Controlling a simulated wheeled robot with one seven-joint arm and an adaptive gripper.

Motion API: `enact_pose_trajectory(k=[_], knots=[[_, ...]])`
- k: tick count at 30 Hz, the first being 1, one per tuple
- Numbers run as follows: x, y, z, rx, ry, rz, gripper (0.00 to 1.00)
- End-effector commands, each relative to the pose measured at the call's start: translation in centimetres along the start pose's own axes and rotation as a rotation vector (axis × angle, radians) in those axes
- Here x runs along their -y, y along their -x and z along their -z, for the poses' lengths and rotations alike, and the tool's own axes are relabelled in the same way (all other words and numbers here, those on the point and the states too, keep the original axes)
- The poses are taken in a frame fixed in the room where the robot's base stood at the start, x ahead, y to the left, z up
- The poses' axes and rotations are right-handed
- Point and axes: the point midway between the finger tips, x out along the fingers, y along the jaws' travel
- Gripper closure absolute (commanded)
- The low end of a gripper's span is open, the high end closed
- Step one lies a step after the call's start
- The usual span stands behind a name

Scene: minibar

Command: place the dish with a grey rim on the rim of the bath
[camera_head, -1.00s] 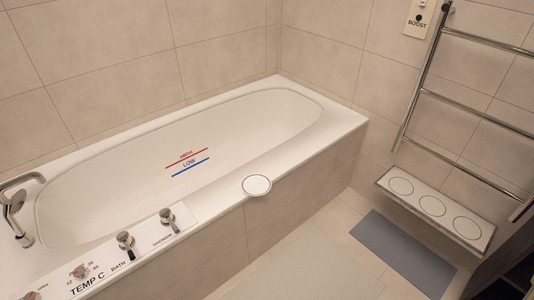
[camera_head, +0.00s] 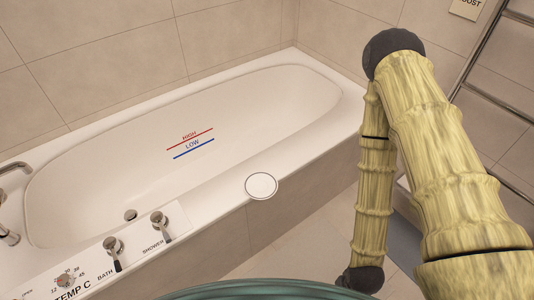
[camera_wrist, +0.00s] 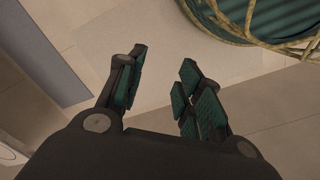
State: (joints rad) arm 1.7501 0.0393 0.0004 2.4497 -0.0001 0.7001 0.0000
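The white dish (camera_head: 261,186) with a thin grey rim lies flat on the front rim of the bath (camera_head: 318,145), near the middle of the long side. Its front part appears to reach past the outer edge of that rim. My gripper (camera_wrist: 160,85) is open in the wrist view, with nothing between its fingers and bare floor beyond them. In the head view my arm hangs down at the right, and the gripper itself is out of sight.
Bath taps (camera_head: 158,225) and a temperature dial (camera_head: 66,280) stand at the bath's near left end. A towel rail (camera_head: 490,80) is on the right wall. A grey mat (camera_wrist: 45,50) lies on the floor. My arm hides much of the right side.

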Motion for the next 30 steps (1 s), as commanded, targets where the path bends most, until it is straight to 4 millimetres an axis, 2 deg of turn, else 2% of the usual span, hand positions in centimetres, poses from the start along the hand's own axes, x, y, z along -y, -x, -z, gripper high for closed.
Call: enact_pose_trajectory(k=[12, 17, 20, 23, 26, 30], knots=[[0.0, 0.0, 0.0, 0.001, -0.002, 0.001, 0.64], [1.6, -0.5, 1.6, 0.010, -0.025, 0.050, 0.64], [4.0, -0.7, 4.0, 0.023, -0.050, 0.123, 0.64], [6.8, -0.4, 7.4, 0.041, -0.070, 0.216, 0.64], [9.6, 0.8, 11.2, 0.056, -0.077, 0.307, 0.64], [12.5, 3.7, 16.8, 0.064, -0.067, 0.418, 0.64]])
